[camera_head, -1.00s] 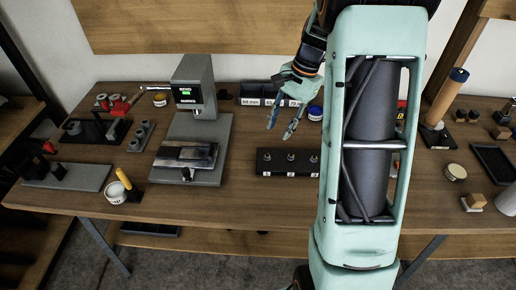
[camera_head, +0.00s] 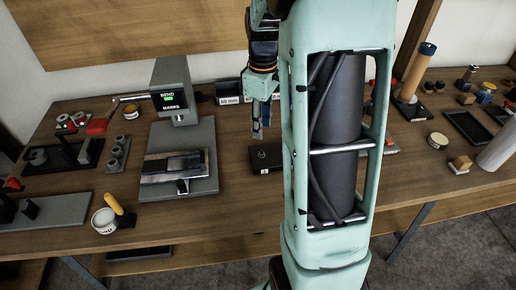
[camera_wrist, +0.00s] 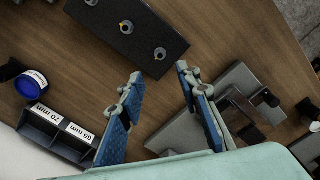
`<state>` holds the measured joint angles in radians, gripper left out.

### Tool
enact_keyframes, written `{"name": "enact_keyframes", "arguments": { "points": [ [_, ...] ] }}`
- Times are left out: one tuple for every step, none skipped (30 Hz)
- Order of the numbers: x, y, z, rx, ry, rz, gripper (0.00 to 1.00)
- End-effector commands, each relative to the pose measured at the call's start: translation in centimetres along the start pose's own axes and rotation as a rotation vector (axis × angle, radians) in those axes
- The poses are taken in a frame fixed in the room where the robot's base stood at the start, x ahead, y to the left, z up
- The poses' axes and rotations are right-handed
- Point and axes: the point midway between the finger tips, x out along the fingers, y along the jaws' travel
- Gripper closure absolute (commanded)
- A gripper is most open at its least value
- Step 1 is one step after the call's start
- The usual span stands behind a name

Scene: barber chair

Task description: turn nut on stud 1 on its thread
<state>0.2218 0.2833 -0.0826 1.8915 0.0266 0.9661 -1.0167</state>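A black stud block (camera_head: 263,166) shows its left end, marked 1, in the head view; my arm hides the rest. In the wrist view the block (camera_wrist: 108,32) lies at the top with three studs. Stud 1 (camera_wrist: 160,53), nearest the press end, has a small grey ring-like nut around it; its height on the thread cannot be told. My gripper (camera_wrist: 159,74) is open and empty, its blue-padded fingers apart and its tips in line with stud 1 in the picture. In the head view the gripper (camera_head: 257,128) hangs fingers-down by the block's left end, seemingly above it.
A grey press (camera_head: 180,150) stands left of the block. Labelled bins (camera_wrist: 57,132) and a blue-lidded tin (camera_wrist: 31,84) are behind it. Bare wood lies in front of the block. A white pot (camera_head: 104,221) is at front left.

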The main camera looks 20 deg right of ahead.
Motion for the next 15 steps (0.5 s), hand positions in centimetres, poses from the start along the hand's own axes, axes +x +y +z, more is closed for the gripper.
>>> {"name": "enact_keyframes", "arguments": {
  "points": [
    [0.9, -0.1, 0.1, 0.001, -0.003, -0.005, 0.69],
    [1.4, -0.1, 0.1, 0.001, -0.003, -0.005, 0.69],
    [2.1, -0.2, 0.1, 0.002, -0.003, -0.005, 0.69],
    [2.7, -0.2, 0.1, 0.002, -0.004, -0.006, 0.69],
    [3.3, -0.1, 0.1, 0.002, -0.003, -0.006, 0.69],
    [4.1, -0.2, 0.1, 0.003, -0.003, -0.006, 0.69],
    [4.8, -0.2, 0.1, 0.003, -0.003, -0.006, 0.69],
    [5.3, -0.2, 0.1, 0.003, -0.003, -0.007, 0.69],
    [6.0, -0.2, 0.0, 0.004, -0.002, -0.006, 0.69],
    [6.6, -0.2, 0.0, 0.004, -0.002, -0.006, 0.69],
    [7.1, -0.2, 0.0, 0.004, -0.002, -0.005, 0.69],
    [7.7, -0.2, 0.0, 0.004, -0.002, -0.005, 0.69],
    [8.1, -0.2, 0.0, 0.004, -0.002, -0.005, 0.69],
    [8.5, -0.2, 0.0, 0.004, -0.002, -0.005, 0.69],
    [8.9, -0.2, 0.0, 0.004, -0.002, -0.005, 0.69]
  ]
}}
